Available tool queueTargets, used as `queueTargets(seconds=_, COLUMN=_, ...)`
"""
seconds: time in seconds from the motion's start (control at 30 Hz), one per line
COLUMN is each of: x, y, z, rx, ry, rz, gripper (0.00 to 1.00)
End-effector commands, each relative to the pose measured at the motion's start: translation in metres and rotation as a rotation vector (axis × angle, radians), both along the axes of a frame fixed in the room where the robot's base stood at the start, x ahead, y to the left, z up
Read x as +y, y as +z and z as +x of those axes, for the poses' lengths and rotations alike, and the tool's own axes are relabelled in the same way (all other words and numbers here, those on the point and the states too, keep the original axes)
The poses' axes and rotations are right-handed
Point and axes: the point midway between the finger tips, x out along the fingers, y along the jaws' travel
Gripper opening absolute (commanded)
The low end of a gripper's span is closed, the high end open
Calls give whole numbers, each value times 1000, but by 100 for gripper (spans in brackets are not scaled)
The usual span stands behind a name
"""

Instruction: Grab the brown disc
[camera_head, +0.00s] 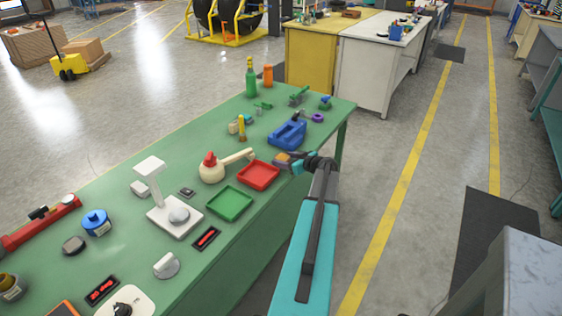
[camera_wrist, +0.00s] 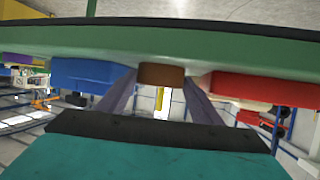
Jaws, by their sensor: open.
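The brown disc (camera_wrist: 161,75) shows in the wrist view at the edge of the green table (camera_wrist: 230,48), which appears upside down there. My gripper (camera_wrist: 160,88) is open, with one finger to the left of the disc and one to the right. I cannot tell whether either finger touches it. In the head view, the disc (camera_head: 282,157) is a small orange-brown patch at the table's near right edge, partly covered by my gripper (camera_head: 291,161).
A blue container (camera_head: 287,135) stands just behind the disc, and a red tray (camera_head: 258,175) lies to its left.

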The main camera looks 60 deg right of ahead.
Motion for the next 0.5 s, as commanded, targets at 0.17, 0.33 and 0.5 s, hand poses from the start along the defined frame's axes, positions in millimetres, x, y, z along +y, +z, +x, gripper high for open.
queueTargets(seconds=0.17, x=0, y=0, z=0, rx=0, ry=0, rz=0, gripper=59)
queueTargets(seconds=0.33, x=0, y=0, z=-1, rx=0, ry=-1, rz=0, gripper=59)
queueTargets(seconds=0.5, x=0, y=0, z=-1, rx=0, ry=-1, rz=0, gripper=49)
